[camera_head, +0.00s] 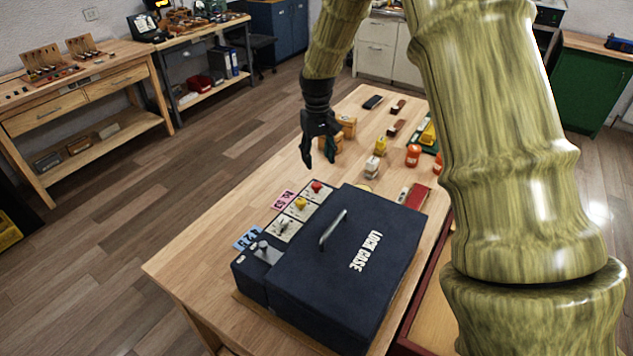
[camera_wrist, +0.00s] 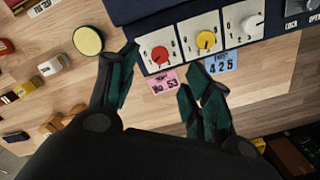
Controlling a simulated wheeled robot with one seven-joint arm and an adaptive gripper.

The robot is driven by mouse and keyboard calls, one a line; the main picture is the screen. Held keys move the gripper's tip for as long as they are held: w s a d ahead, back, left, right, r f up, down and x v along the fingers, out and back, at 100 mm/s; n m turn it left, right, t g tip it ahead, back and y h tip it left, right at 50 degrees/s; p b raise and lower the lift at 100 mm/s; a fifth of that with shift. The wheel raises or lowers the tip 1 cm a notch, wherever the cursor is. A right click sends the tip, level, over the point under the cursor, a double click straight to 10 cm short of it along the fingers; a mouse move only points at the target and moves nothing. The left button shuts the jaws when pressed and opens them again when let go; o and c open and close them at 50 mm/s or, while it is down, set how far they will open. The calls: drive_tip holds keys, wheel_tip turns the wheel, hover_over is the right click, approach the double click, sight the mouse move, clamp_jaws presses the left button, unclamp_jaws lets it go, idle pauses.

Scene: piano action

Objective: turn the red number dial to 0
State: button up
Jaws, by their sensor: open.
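The red number dial (camera_head: 317,187) is the farthest of three dials on the side panel of a dark lock case (camera_head: 385,240). It also shows in the wrist view (camera_wrist: 159,54), on a white plate with small numbers too small to read. A yellow dial (camera_head: 300,203) and a grey-white dial (camera_head: 284,223) sit beside it in a row. My gripper (camera_head: 318,160) is open and empty, above the table just beyond the red dial. In the wrist view its dark green fingers (camera_wrist: 160,88) stand apart near the red dial, without visible contact.
A yellow disc (camera_wrist: 88,40) lies left of the case. Several small bottles and blocks cover the table's far part. The table's left side is clear.

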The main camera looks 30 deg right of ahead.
sight(317, 184)
drive_tip(key=n, duration=0.5)
drive_tip(key=shift+w+r, duration=0.1)
drive_tip(key=shift+w, duration=0.2)
drive_tip(key=shift+f+p, duration=2.15)
drive_tip(key=shift+f, duration=3.1)
drive_tip(key=c, duration=1.1)
